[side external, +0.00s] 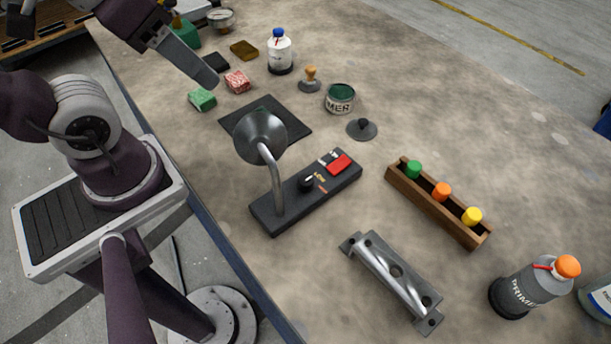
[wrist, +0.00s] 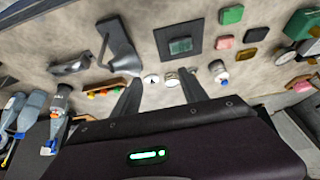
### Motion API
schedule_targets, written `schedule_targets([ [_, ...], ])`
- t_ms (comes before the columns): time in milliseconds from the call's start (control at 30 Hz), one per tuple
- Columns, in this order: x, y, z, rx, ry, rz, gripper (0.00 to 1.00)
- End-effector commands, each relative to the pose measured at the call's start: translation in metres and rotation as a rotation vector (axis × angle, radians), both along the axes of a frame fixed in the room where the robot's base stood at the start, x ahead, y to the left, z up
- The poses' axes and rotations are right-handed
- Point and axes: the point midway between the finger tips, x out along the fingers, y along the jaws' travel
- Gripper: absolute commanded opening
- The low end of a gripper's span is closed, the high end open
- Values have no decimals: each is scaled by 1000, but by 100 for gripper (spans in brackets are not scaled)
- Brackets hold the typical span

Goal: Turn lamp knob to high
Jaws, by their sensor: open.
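The lamp (side external: 262,138) has a grey round shade on a bent stem, rising from the left end of a long black base (side external: 262,213). The black lamp knob (side external: 306,184) sits on that base, beside small orange and white markings and a red switch (side external: 339,165). The knob's exact setting is too small to read. In the wrist view the lamp (wrist: 118,48) shows at the upper left, beyond the fingers. My gripper (wrist: 160,80) is open and empty, its fingers apart. In the side view my gripper (side external: 211,82) is up and left of the lamp, apart from it.
A black mat (side external: 295,131) lies behind the lamp. Green and red blocks (side external: 202,99) (side external: 237,82), a can (side external: 340,98) and a white bottle (side external: 280,52) stand farther back. A wooden rack (side external: 437,203) and metal bracket (side external: 390,277) lie right of the base.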

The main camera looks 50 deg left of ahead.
Motion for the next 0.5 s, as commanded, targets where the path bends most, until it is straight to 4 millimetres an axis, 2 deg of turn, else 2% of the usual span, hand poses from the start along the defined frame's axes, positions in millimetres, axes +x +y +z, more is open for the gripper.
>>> schedule_targets([
  [133, 8, -3, -1, -17, 45, 21, 47],
  [267, 42, -20, -13, -85, 226, 120, 47],
  [400, 86, -49, -49, -172, 479, 278, 47],
  [500, 106, -69, -79, -214, 632, 383, 47],
])
